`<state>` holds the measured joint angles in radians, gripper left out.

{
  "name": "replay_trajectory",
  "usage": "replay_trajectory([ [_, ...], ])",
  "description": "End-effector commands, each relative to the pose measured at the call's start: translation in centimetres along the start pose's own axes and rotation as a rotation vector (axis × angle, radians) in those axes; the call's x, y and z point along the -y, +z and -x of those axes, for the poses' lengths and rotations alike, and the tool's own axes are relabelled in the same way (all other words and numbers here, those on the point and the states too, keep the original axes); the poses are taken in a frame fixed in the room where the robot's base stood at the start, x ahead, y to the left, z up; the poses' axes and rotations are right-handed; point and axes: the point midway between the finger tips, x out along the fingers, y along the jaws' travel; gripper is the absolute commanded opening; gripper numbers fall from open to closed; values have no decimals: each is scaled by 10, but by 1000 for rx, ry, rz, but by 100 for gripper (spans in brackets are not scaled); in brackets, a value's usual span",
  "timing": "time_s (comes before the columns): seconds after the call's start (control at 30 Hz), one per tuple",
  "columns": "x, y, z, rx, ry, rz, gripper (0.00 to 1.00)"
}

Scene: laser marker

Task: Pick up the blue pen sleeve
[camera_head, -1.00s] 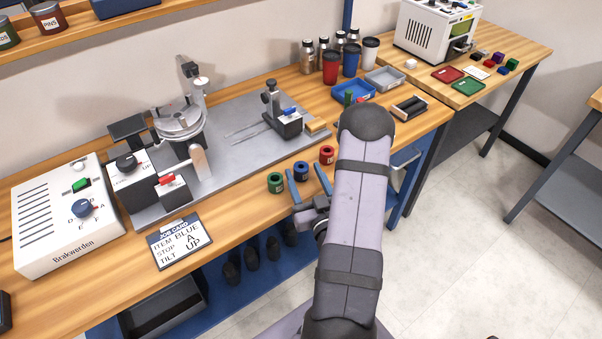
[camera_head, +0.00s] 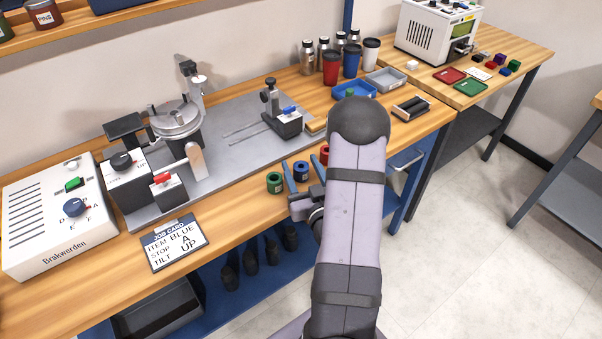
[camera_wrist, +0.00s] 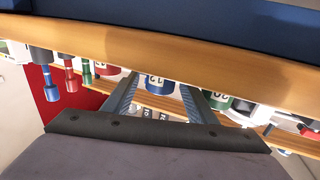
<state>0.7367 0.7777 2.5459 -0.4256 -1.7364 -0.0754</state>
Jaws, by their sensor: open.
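The blue pen sleeve (camera_head: 301,172) is a short blue cylinder with a dark round hole, standing near the bench's front edge. It stands between a green sleeve (camera_head: 275,183) and a red sleeve (camera_head: 324,153), which my arm partly covers. My gripper (camera_head: 300,162) is open, its two fingers reaching in from the front on either side of the blue sleeve. In the wrist view the blue sleeve (camera_wrist: 158,86) shows between the fingers, with a white label. I cannot tell whether either finger touches it.
The workbench (camera_head: 240,205) carries a job card (camera_head: 174,246) reading BLUE, A, UP. A white control box (camera_head: 60,215) and a marking fixture (camera_head: 180,125) stand left. Several cups and bottles stand behind, near a blue tray (camera_head: 352,92). The green and red sleeves are close beside my fingers.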

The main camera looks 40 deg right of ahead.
Motion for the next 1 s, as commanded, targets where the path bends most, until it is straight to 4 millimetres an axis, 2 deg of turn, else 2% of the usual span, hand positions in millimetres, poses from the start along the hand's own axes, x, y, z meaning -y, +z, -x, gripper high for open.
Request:
replay_trajectory([
  [0.3,1,-3,-37,-1,-1,-1,52],
  [0.63,0,-2,-42,0,1,-1,52],
  [0.8,0,-2,-42,0,1,-1,12],
  [0.83,0,-2,-42,0,1,-1,8],
  [1.0,0,-2,-42,-1,1,-1,8],
])
